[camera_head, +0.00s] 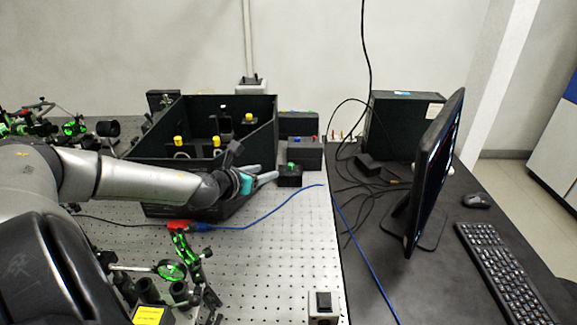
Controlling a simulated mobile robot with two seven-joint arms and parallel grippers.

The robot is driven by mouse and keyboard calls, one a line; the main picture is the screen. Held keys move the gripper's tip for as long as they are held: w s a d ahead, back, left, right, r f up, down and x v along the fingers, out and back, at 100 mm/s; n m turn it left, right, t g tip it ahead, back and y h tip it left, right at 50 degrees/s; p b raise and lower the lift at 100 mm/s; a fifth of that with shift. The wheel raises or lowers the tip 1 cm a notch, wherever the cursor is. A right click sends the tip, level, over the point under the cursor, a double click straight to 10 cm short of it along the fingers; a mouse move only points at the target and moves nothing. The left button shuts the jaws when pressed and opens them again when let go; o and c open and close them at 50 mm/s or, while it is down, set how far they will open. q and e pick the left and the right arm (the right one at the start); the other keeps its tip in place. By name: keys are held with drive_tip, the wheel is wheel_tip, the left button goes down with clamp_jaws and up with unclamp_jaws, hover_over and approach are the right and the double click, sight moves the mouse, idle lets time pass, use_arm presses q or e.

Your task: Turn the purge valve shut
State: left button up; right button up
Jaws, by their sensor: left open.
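My left arm comes in from the left across the bench. Its gripper (268,178) is beside the front right corner of the black open-topped enclosure (205,108), pointing right. The jaws are open, with nothing seen between them. Just right of the fingertips stands a small black box (290,178) with a green top piece. I cannot tell whether they touch. No part is clearly recognisable as the purge valve, and its position cannot be read. A red piece (179,226) with a blue line (262,217) lies in front of the enclosure. My right gripper is not in view.
Green-lit optics (172,270) stand at the front left. A monitor (437,170), a keyboard (506,270) and loose black cables occupy the dark table at right. The perforated bench top (275,265) is mostly clear at front centre, with a small switch box (323,307) near its edge.

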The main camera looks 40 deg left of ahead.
use_arm(q)
drive_tip(key=w, duration=0.2)
approach(290, 165)
drive_tip(key=shift+w, duration=0.6)
drive_tip(key=x, duration=0.4)
drive_tip(key=shift+w+a+f, duration=0.2)
drive_tip(key=shift+a+f, duration=0.05)
drive_tip(key=shift+b+x, duration=0.6)
drive_tip(key=shift+x, duration=0.75)
drive_tip(key=shift+w+f, duration=0.15)
drive_tip(key=shift+w, duration=0.2)
clamp_jaws()
